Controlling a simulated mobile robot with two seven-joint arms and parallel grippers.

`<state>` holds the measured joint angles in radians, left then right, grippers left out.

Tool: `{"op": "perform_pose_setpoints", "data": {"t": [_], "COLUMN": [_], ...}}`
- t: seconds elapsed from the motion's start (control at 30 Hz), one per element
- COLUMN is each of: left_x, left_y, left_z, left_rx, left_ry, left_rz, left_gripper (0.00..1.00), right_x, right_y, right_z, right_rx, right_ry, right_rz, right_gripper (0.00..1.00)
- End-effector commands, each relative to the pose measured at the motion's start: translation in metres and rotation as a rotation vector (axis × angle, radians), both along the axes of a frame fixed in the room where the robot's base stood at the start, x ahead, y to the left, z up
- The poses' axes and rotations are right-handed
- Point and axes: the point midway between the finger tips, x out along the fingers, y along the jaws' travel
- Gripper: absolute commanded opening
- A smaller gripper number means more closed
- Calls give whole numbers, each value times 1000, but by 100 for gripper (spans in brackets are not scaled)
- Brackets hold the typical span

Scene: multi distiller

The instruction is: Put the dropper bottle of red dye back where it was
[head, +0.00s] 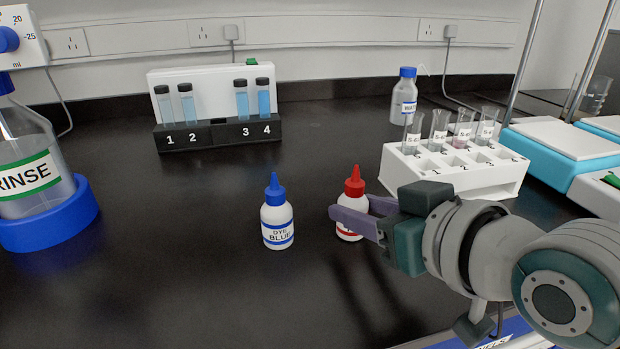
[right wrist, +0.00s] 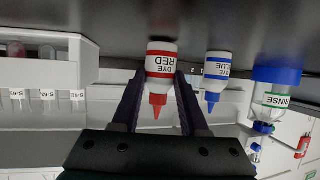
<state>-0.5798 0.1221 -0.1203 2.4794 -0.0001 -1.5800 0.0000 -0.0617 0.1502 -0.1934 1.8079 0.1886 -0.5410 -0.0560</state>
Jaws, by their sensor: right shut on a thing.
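The red dye dropper bottle (head: 355,184), white with a red cap and a red-banded label, is upright at the middle right of the black bench. It also shows, upside down, in the right wrist view (right wrist: 161,62). My right gripper (head: 352,217) is shut on its body, with a purple finger on each side. Its base appears at bench level; I cannot tell whether it bears on the bench. The blue dye dropper bottle (head: 277,216) stands a short way to its left, apart from it. My left gripper is in neither view.
A white rack (head: 455,178) with several tubes stands right of the red bottle, behind my right arm. A black numbered vial rack (head: 218,134) is at the back. The rinse bottle (head: 28,178) stands in a blue ring at left. Bench between them is clear.

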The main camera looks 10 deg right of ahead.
Motion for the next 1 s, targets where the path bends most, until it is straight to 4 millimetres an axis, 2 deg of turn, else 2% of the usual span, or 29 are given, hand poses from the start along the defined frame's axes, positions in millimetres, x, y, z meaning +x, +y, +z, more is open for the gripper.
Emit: {"op": "perform_pose_setpoints", "data": {"t": [0.23, 0.27, 0.5, 0.8, 1.0], "left_x": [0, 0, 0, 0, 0], "left_y": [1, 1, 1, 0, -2], "left_z": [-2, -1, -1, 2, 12], "left_rx": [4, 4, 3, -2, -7], "left_ry": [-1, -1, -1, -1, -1], "left_rz": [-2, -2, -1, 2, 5], "left_gripper": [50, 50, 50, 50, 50], "right_x": [0, 0, 0, 0, -26], "right_y": [0, 0, 0, 0, -7], "right_z": [-4, -3, -2, 2, 14], "right_rx": [0, 0, 0, 0, -1], "right_ry": [0, 0, 0, -1, 2], "right_rz": [0, 0, 0, 0, 1], "right_gripper": [12, 47, 74, 74, 74]}}
